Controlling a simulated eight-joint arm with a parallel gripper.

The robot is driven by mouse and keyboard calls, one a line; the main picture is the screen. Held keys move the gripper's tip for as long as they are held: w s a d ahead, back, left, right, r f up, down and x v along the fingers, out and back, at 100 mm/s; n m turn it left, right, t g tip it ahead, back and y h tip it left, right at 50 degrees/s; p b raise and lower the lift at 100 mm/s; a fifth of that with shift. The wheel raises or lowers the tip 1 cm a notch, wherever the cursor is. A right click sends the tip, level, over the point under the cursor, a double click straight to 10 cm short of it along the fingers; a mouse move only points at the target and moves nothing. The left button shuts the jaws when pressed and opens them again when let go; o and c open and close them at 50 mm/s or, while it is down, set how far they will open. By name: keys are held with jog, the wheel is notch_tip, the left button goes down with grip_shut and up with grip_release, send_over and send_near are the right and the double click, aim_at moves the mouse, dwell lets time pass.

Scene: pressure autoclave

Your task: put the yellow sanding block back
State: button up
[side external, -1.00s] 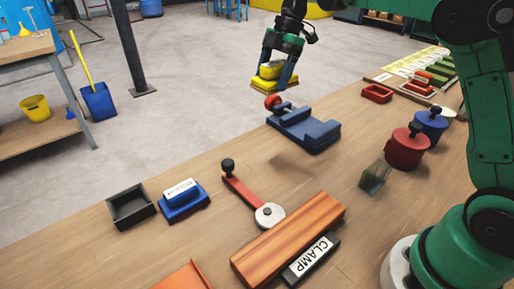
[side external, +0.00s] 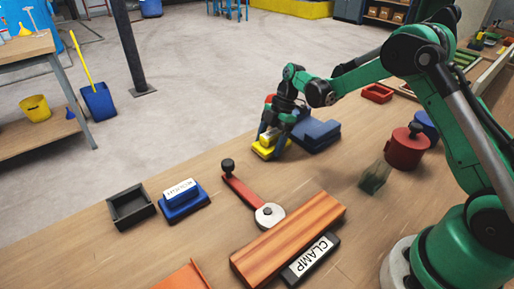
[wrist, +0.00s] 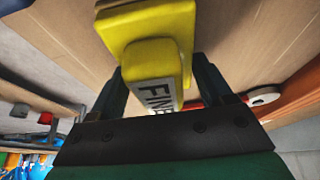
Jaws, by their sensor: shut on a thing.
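The yellow sanding block (side external: 263,152) is held in my gripper (side external: 272,137), low at the table's far edge, just left of the blue vise-like fixture (side external: 318,134). In the wrist view the yellow block (wrist: 150,28) has a wider yellow base and a handle with a white label reading "FINE". The fingers of my gripper (wrist: 158,70) are shut on either side of that handle. I cannot tell whether the base touches the table. A blue block (side external: 183,193) with a white label, apparently "ROUGH", sits to the left.
An empty dark tray (side external: 130,207) stands left of the blue block. A red lever (side external: 238,190) with a black knob and a wooden bar (side external: 288,240) behind a "CLAMP" label lie in front. A red pot (side external: 405,150) stands right. Bare table lies between the yellow and blue blocks.

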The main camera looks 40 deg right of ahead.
jog(key=shift+f, duration=0.1)
jog(key=o, duration=1)
jog(key=shift+o, duration=0.2)
jog(key=v, duration=1.1)
jog(key=s+a+r+m+t+h, duration=0.2)
jog(key=s+a+r+m+t, duration=0.15)
jog(key=s+r+m, duration=0.35)
jog(key=s+a+f+m+t+h, duration=0.2)
jog(key=s+a+f+m+t, duration=0.1)
jog(key=s+m, duration=0.5)
jog(key=shift+s+a+f+m+t, duration=0.15)
jog(key=shift+a+f+m+t, duration=0.25)
jog(key=shift+m, duration=1.1)
